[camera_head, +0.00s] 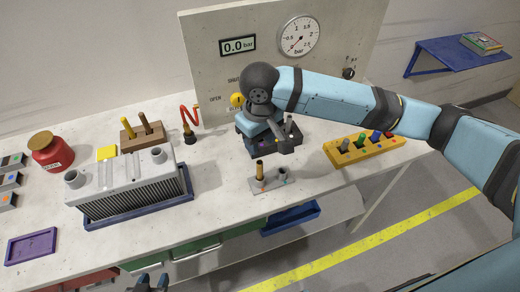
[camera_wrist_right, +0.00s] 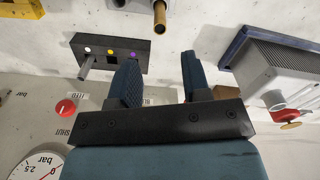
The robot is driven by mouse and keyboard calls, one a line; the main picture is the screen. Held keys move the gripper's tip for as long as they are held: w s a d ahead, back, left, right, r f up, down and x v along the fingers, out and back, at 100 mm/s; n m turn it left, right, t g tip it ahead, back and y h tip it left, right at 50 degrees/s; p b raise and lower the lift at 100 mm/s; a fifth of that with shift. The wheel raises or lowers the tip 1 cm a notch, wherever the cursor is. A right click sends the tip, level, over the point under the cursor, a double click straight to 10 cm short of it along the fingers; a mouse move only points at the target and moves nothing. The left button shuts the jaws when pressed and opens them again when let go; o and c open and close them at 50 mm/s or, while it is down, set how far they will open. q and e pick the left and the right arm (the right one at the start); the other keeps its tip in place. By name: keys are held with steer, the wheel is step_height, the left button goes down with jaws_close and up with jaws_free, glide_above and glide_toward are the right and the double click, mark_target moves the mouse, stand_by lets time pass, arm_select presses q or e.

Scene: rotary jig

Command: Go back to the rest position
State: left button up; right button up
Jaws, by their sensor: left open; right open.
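My right arm reaches in from the right in the head view and bends down over the back of the bench near the dark block (camera_head: 285,143); its fingertips are mostly hidden there. In the right wrist view my right gripper (camera_wrist_right: 160,68) is open, with nothing between its fingers. The dark block with coloured dots (camera_wrist_right: 115,48) shows beside one finger; I cannot tell how far apart they are. My left gripper (camera_head: 150,283) shows only as fingertips at the bottom edge of the head view, in front of the bench, open and seemingly empty.
A panel with a gauge (camera_head: 299,36) stands behind the right arm. Around it are a yellow rack (camera_head: 360,151) with coloured pegs, a small plate with a brass post (camera_head: 259,170), a finned grey unit (camera_head: 130,185), a red jar (camera_head: 50,152) and a purple tray (camera_head: 32,246).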

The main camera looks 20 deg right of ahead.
steer(key=shift+r, duration=0.3)
